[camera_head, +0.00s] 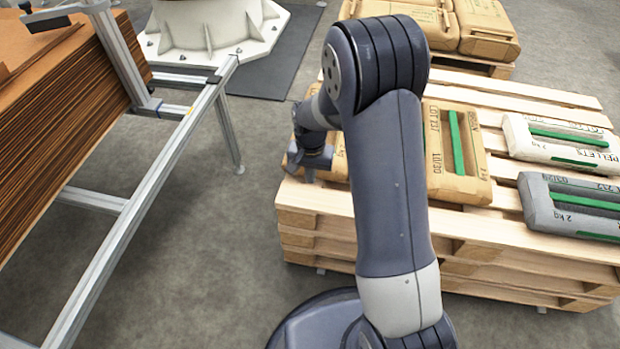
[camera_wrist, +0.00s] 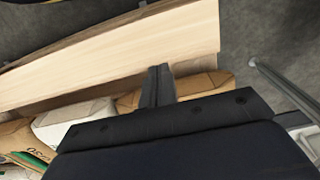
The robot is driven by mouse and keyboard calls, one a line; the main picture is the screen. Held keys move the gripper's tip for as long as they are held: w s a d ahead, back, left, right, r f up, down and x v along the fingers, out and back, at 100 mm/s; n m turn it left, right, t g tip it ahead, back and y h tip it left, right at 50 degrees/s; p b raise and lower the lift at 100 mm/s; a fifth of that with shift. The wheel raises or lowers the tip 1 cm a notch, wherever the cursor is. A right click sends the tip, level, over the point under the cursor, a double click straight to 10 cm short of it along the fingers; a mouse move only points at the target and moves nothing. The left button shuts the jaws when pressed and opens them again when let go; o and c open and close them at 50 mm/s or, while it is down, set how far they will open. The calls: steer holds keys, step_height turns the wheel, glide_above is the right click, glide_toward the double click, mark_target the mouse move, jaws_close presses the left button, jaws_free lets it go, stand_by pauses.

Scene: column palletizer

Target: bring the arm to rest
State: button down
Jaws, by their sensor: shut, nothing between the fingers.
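My gripper (camera_head: 309,170) is at the left end of the pallet stack (camera_head: 330,228), beside a brown bag (camera_head: 341,160) that is partly hidden behind my arm. In the wrist view, the fingers of my gripper (camera_wrist: 158,76) are together with nothing between them. They point toward a pale wooden board (camera_wrist: 110,55). Whether the gripper touches the bag or the wood, I cannot tell.
On the pallet lie another brown bag (camera_head: 440,150), a white bag (camera_head: 540,140) and a grey bag (camera_head: 565,205). Brown sacks (camera_head: 487,28) stand behind. A metal frame (camera_head: 150,215) with stacked cardboard (camera_head: 60,120) is at left. Bare floor lies between frame and pallet.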

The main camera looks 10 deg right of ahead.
step_height(320, 180, up, 6)
steer(key=p, duration=0.1)
stand_by(0.4)
